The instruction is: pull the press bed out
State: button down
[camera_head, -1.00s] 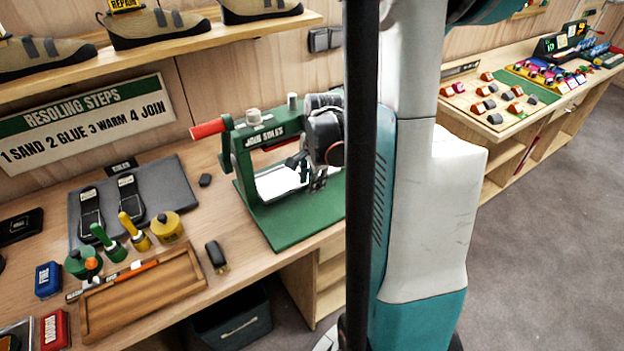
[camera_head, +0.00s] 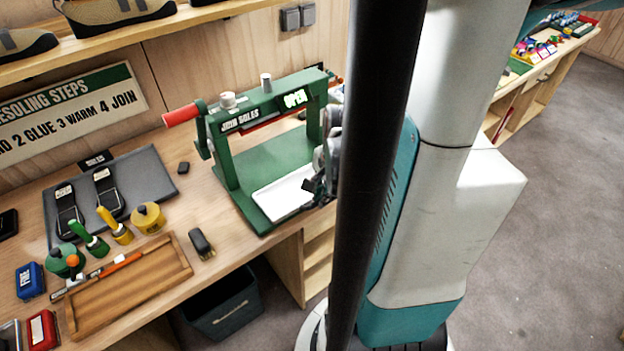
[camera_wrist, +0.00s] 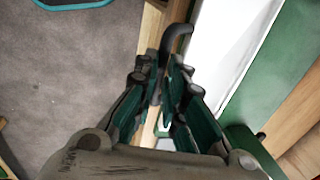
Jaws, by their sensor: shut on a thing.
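The press (camera_head: 265,125) is a green frame with a red-gripped lever at its left and a "JOIN SOLES" label. A lit "OPEN" sign shows on its crossbar. Its white press bed (camera_head: 280,197) lies at the front of the green base, outside the frame, and is bare where it shows. My gripper (camera_head: 316,187) is at the bed's front right end. In the wrist view my gripper (camera_wrist: 162,75) is shut on the bed's dark curved handle (camera_wrist: 177,38), beside the white bed (camera_wrist: 225,50). My arm hides the press's right side.
A wooden tray (camera_head: 125,290), a small dark block (camera_head: 201,243) and several tools and pots stand left on the bench. A dark bin (camera_head: 225,305) stands below the bench. Open floor (camera_head: 560,190) lies to the right.

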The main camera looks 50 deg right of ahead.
jog(key=shift+s, duration=0.15)
jog(key=c, duration=1.7)
grip_release()
jog(key=shift+o, duration=0.2)
